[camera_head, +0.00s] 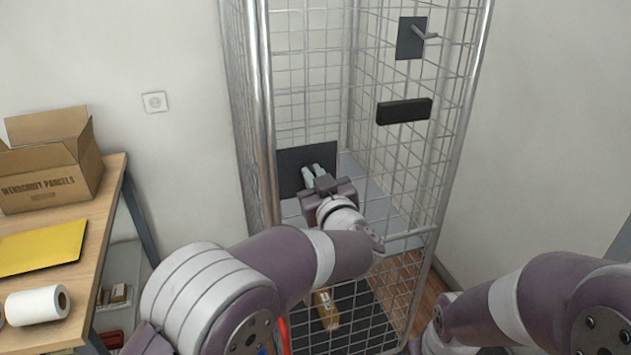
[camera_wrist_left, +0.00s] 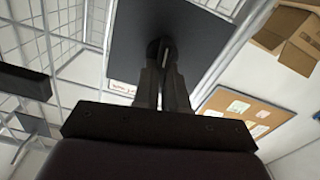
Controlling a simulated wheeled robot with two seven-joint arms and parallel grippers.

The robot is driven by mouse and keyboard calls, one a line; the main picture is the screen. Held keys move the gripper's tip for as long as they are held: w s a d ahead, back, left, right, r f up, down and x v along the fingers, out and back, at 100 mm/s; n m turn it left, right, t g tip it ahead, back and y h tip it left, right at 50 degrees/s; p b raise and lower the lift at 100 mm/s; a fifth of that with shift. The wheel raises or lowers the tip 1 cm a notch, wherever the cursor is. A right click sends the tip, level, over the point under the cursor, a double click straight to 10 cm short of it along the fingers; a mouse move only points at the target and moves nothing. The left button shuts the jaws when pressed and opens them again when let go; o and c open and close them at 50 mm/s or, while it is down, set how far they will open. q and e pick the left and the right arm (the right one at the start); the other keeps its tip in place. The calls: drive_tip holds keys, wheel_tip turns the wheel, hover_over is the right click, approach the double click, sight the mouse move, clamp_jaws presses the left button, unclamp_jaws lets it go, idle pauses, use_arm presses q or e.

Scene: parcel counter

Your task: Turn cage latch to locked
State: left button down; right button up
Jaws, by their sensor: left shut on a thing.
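The wire cage (camera_head: 262,90) stands ahead of me. A dark square plate (camera_head: 290,170) is on its left part, at mid height. My left gripper (camera_head: 313,172) is at this plate. In the left wrist view its fingers (camera_wrist_left: 162,55) are closed together in front of the dark plate (camera_wrist_left: 185,35), on a small dark latch handle. The handle is mostly hidden by the fingers, so I cannot tell its angle. A second dark plate with a grey lever (camera_head: 424,35) is high on the cage's right side, away from the gripper. My right gripper is out of view.
A black box (camera_head: 404,111) is on the cage's right side. A small carton (camera_head: 326,310) lies low in the cage. A wooden table (camera_head: 98,230) at left holds an open carton (camera_head: 45,185), a yellow envelope (camera_head: 40,246) and a white roll (camera_head: 35,305). My right arm is at lower right.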

use_arm(q)
drive_tip(key=shift+s+a+f+n+b, duration=0.1)
drive_tip(key=shift+a+f+n+b, duration=0.05)
drive_tip(key=shift+n+b, duration=2.3)
drive_tip(key=shift+a+f+n+b, duration=0.2)
drive_tip(key=shift+n+b, duration=1.9)
drive_tip(key=shift+n, duration=0.7)
drive_tip(key=shift+s+a+f+n+b, duration=0.1)
drive_tip(key=shift+a+f+n+b, duration=0.05)
drive_tip(key=shift+n+b, duration=2.3)
drive_tip(key=shift+n, duration=0.3)
drive_tip(key=c, duration=1.3)
unclamp_jaws()
drive_tip(key=shift+o, duration=0.6)
drive_tip(key=shift+w, duration=0.1)
drive_tip(key=shift+f, duration=0.1)
